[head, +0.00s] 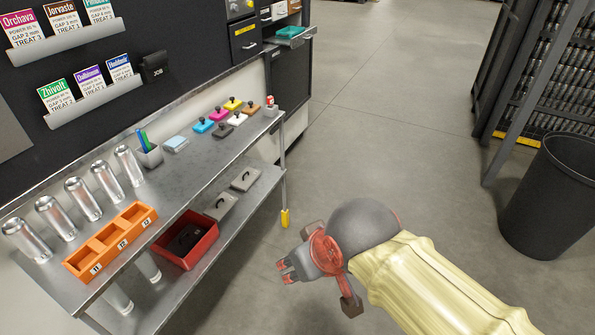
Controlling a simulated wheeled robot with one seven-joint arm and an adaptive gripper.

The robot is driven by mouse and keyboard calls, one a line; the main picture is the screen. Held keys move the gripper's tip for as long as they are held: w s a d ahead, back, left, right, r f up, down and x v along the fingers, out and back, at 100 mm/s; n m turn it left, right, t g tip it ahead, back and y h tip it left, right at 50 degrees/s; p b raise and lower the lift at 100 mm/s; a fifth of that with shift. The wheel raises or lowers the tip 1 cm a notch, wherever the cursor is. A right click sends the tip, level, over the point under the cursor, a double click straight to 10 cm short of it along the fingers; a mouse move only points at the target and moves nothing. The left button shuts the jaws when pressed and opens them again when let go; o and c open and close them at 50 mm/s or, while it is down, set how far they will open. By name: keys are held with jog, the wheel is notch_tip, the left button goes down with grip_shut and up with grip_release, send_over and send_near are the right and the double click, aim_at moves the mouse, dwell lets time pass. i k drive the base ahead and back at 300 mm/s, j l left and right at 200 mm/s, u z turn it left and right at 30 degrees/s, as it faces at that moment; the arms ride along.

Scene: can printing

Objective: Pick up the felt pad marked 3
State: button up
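A group of small coloured pads with dark knobs stands at the far right end of the steel bench. They are a cyan pad (203,125), a magenta pad (219,115), a yellow pad (232,104), a dark grey pad (222,130), a white pad (237,118) and an orange-brown pad (249,109). I cannot make out a number on any of them, so I cannot tell which is marked 3. My gripper (281,272) is over the floor, right of the bench and well away from the pads. Its red fingers look apart with nothing between them.
A red bin (206,252) sits on the lower shelf. A black waste bin (550,200) stands right; the floor between is clear.

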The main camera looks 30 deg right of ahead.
aim_at(243, 181)
jog(key=z, duration=0.25)
jog(key=u, duration=0.35)
jog(key=i+l+u, duration=0.15)
jog(key=l+u, duration=0.15)
jog(key=i+l+u, duration=0.25)
jog(key=l, duration=0.2)
jog(key=l+u, duration=0.3)
jog(key=i+l, duration=0.1)
jog(key=l, duration=0.5)
jog(key=i+l+u, duration=0.1)
jog(key=l, duration=0.5)
jog(key=i+l, duration=0.15)
jog(key=l, duration=0.4)
jog(key=i, duration=0.35)
